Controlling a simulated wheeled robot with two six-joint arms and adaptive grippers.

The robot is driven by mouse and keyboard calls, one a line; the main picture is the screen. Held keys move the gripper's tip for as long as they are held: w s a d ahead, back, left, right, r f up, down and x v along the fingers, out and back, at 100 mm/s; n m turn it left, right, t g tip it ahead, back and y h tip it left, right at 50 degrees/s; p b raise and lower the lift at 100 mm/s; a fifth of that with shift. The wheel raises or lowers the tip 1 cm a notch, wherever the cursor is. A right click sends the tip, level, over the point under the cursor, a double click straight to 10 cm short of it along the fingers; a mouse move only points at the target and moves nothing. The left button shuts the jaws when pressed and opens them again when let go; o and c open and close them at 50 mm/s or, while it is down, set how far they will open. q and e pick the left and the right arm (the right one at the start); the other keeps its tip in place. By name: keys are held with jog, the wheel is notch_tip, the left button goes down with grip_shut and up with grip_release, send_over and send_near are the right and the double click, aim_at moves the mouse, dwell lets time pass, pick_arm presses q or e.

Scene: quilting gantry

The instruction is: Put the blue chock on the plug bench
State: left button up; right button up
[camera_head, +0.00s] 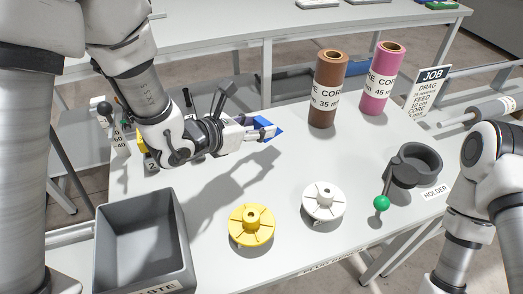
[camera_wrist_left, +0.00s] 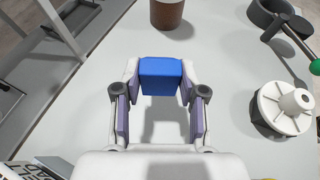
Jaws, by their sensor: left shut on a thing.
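The blue chock (camera_head: 271,131) is a small wedge-like block held at the fingertips of my left gripper (camera_head: 257,129). In the left wrist view the chock (camera_wrist_left: 161,77) sits between the two finger pads, and my left gripper (camera_wrist_left: 160,92) is shut on it. Both are above the pale grey bench (camera_head: 285,262) that carries the plugs; a shadow lies on its top below the arm. A yellow plug (camera_head: 251,226) and a white plug (camera_head: 324,202) stand near its front edge. My right arm shows at the right, but its gripper is out of view.
A grey bin (camera_head: 186,227) stands at the front left. A brown core (camera_head: 328,90) and a pink core (camera_head: 382,78) stand at the back, beside a job sign (camera_head: 430,92). A dark holder (camera_head: 415,162) with a green knob is at the right. The bench middle is clear.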

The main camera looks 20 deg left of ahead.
pick_arm(q)
notch_tip(320, 180, down, 6)
jog(key=shift+w+r, duration=0.1)
jog(key=shift+r, duration=0.05)
jog(key=shift+b, duration=0.45)
jog(key=o, duration=1.2)
